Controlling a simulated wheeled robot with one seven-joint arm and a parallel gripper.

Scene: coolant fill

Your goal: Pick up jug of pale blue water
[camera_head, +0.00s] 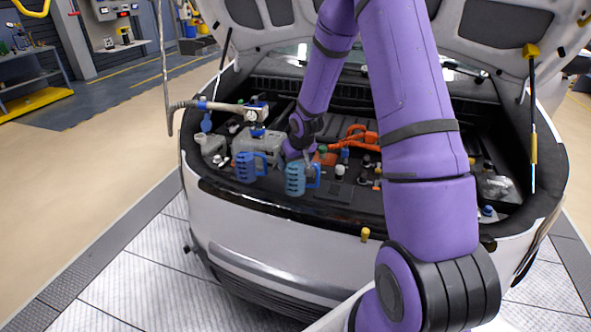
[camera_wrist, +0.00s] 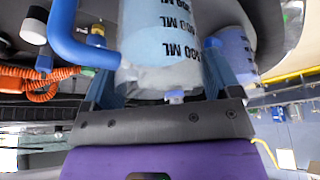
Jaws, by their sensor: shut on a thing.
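The jug of pale blue water (camera_head: 296,179) stands at the front of the open engine bay, right of a darker blue jug (camera_head: 247,167). In the wrist view the pale jug (camera_wrist: 170,30) fills the top middle, with ML markings and a blue handle at its left. My gripper (camera_head: 308,160) reaches down behind the pale jug. In the wrist view its two fingers (camera_wrist: 160,82) lie on either side of the jug, shut on it. The darker jug (camera_wrist: 235,50) shows just right of the right finger. I cannot tell whether the pale jug is lifted clear.
A grey reservoir (camera_head: 262,147) and a nozzle on a hose (camera_head: 225,106) are behind the jugs. Orange cables (camera_head: 360,137) and several caps lie to the right. The raised hood (camera_head: 275,22) is overhead. A yellow cap (camera_head: 365,234) sits on the front edge.

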